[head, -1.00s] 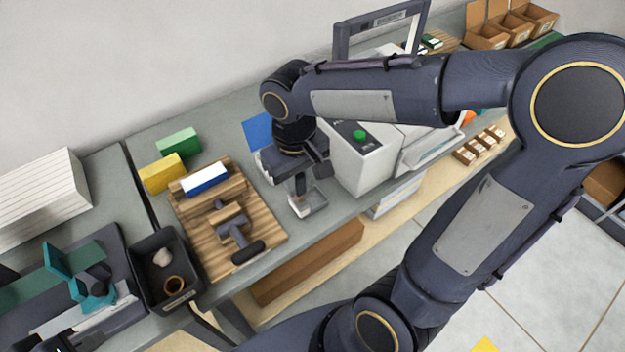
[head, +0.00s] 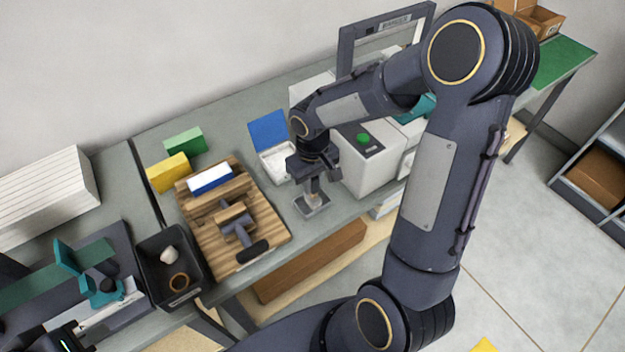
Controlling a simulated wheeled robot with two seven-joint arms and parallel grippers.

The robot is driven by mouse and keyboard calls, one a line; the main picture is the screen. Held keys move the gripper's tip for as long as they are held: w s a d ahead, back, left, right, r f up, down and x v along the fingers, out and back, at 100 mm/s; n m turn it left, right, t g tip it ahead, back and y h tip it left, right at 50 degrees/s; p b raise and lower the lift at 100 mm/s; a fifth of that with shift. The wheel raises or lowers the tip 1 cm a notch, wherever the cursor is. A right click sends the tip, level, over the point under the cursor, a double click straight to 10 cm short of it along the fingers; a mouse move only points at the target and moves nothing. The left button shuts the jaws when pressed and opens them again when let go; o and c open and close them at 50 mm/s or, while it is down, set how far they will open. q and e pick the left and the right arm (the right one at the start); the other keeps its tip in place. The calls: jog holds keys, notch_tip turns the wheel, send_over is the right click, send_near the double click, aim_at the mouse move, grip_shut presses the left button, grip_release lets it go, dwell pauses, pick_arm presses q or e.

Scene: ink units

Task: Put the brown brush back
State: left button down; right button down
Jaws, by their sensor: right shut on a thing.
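My right gripper (head: 313,178) points down at the table's front edge, beside the grey machine. It is shut on a thin brownish thing (head: 314,195), which looks like the brown brush; the fingers hide most of it. Its lower end is at a small square grey-and-clear holder (head: 313,207). I cannot tell whether it is inside the holder or just above it. My left gripper is not clearly in view.
A grey machine with a green button (head: 363,139) stands right of the gripper. A blue-lidded box (head: 268,136) is behind it. A wooden board (head: 262,213) with dark rollers lies left. A black bin (head: 160,248) holds small things.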

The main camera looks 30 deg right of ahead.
jog(key=c, duration=1.3)
grip_release()
jog(key=shift+f, duration=0.1)
notch_tip(320, 180, up, 11)
jog(key=shift+r, duration=0.1)
jog(key=shift+s+r, duration=0.2)
jog(key=shift+r, duration=0.45)
jog(key=s+a+m+t+y, duration=0.1)
jog(key=s+a+t+y, duration=0.1)
jog(key=s, duration=0.6)
jog(key=s+a+r+m+t+y, duration=0.1)
jog(key=s+a+t, duration=0.1)
jog(key=s, duration=0.6)
jog(key=shift+s+r+m+t+y, duration=0.3)
jog(key=shift+t+y, duration=0.1)
jog(key=shift+t, duration=0.4)
jog(key=shift+a, duration=0.1)
